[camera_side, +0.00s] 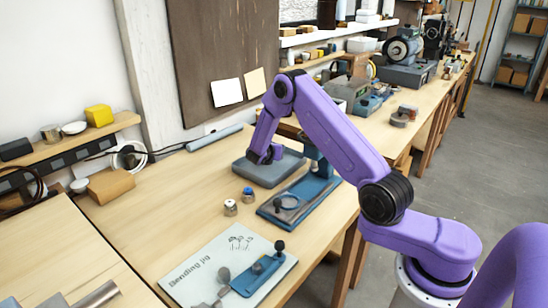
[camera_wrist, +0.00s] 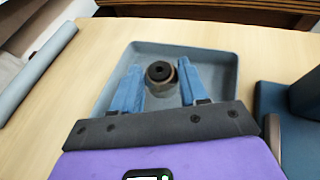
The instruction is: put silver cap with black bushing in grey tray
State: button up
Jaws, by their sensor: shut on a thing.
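The silver cap with black bushing (camera_wrist: 160,74) shows in the wrist view as a dull grey-brown round piece with a black ring in its middle. My gripper (camera_wrist: 159,78) has its blue fingers on either side of the cap and is shut on it. The grey tray (camera_wrist: 221,70) lies below and around the cap in the wrist view. In the side view my gripper (camera_side: 266,157) is low over the grey tray (camera_side: 262,178), and the cap is hidden there. I cannot tell whether the cap touches the tray floor.
Two small cylindrical pieces (camera_side: 231,208), one blue-topped, stand in front of the tray. A blue fixture (camera_side: 300,205) stands close on the tray's right. A bending jig board (camera_side: 205,266) lies nearer the front. A grey-blue roll (camera_wrist: 35,70) lies left of the tray.

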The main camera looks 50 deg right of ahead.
jog(key=shift+f, duration=1.6)
jog(key=shift+f, duration=0.15)
jog(key=o, duration=1.1)
jog(key=shift+o, duration=0.2)
